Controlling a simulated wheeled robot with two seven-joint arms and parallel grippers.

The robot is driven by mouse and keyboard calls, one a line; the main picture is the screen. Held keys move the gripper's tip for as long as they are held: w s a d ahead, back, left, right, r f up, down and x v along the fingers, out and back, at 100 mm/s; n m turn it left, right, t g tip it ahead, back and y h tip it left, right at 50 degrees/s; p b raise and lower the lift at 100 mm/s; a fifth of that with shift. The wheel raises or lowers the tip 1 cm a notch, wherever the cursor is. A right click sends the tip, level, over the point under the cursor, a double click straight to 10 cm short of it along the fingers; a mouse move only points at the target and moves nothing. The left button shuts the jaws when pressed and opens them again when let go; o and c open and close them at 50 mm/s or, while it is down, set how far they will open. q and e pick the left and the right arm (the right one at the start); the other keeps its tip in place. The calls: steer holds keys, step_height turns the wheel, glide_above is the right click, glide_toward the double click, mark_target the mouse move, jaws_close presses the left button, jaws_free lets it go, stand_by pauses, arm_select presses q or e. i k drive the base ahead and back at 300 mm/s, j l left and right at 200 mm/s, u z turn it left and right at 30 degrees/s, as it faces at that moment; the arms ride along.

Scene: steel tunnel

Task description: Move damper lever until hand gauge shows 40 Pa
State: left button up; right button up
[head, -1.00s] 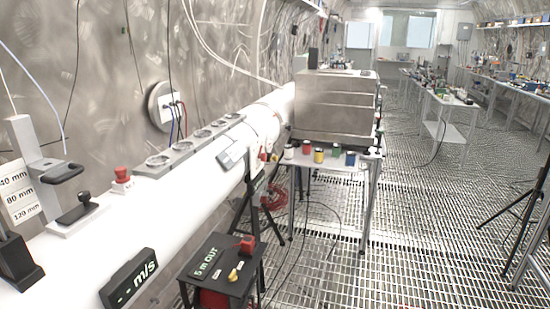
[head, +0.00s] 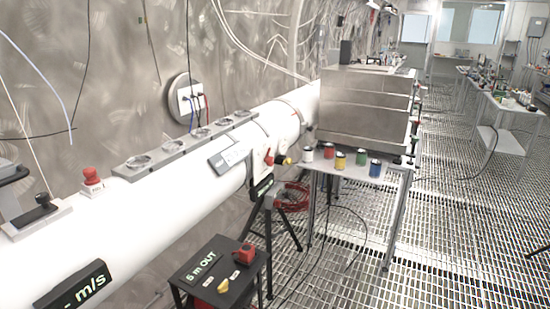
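A large white pipe (head: 165,209) runs from the lower left toward a steel box. On its side sits a grey panel with a pale display (head: 229,157), possibly the hand gauge; its reading is too small to make out. Just right of it is a fitting with a small red part (head: 268,159) and a yellow part beside it, possibly the damper lever; its position is unclear. A black display marked m/s (head: 78,290) is on the pipe at lower left, partly cut off. Neither of my grippers is in view.
A small black table marked "5 m OUT" (head: 197,273) holds a red button and a yellow knob. Several coloured cans stand on a white table (head: 352,172) beside the steel box (head: 366,101). Tripod legs (head: 290,228) stand under the pipe. The grated floor at right (head: 470,220) is mostly clear.

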mark_target(270, 160)
steer(key=i+l+u, duration=0.35)
steer(key=i+l, duration=1)
